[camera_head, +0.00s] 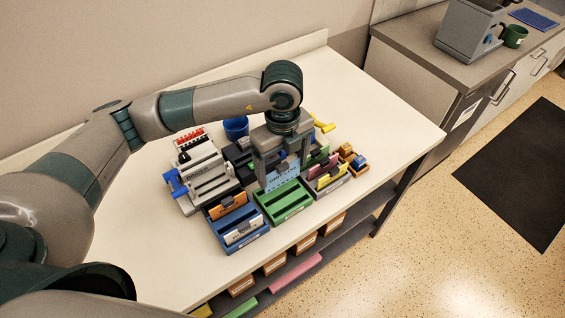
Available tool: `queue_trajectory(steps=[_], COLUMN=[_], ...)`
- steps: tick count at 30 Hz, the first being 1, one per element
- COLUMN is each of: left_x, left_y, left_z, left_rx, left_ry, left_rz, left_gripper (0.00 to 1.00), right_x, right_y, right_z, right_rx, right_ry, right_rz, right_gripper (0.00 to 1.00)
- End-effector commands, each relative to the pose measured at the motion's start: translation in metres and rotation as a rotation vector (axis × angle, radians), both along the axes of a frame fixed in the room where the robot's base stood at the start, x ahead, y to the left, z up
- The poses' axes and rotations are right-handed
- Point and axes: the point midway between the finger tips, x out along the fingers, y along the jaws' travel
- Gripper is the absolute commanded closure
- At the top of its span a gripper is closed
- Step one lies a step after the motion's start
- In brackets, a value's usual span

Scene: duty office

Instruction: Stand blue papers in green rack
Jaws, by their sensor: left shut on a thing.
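The green rack (289,204) sits near the table's front edge, between a blue rack and a grey rack. My left gripper (281,177) points down over the back of the green rack and is shut on a light blue paper (284,176). The paper is upright, its lower edge at or just above the rack; I cannot tell whether it touches. The gripper hides part of the paper's top. My right gripper is not in view.
The blue rack (246,238) holds orange and white papers. The grey rack (327,190) to the right holds yellow, pink and green papers. A grey machine (203,173) and a blue cup (236,127) stand behind. The table (167,262) is clear at left front.

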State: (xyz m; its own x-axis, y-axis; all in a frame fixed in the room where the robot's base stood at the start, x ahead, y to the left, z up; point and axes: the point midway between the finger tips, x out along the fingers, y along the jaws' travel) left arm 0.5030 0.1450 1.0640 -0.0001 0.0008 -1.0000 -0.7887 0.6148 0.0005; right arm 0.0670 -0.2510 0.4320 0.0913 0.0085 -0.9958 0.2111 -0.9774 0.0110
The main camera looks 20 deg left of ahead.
Motion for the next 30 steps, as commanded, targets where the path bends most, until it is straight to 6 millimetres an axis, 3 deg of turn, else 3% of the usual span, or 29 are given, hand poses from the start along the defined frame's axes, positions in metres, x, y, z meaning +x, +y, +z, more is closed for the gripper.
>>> queue_trajectory(steps=[12,30], left_x=[0.000,0.000], left_y=[0.000,0.000], left_z=[-0.030,-0.069], left_rx=[0.001,0.001], left_ry=[0.000,0.000], left_rz=[-0.001,0.000], left_gripper=[0.44,0.44], right_x=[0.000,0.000], right_y=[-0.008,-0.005], right_z=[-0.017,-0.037], right_rx=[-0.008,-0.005], right_ry=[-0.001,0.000], right_rz=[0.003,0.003], right_gripper=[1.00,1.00])
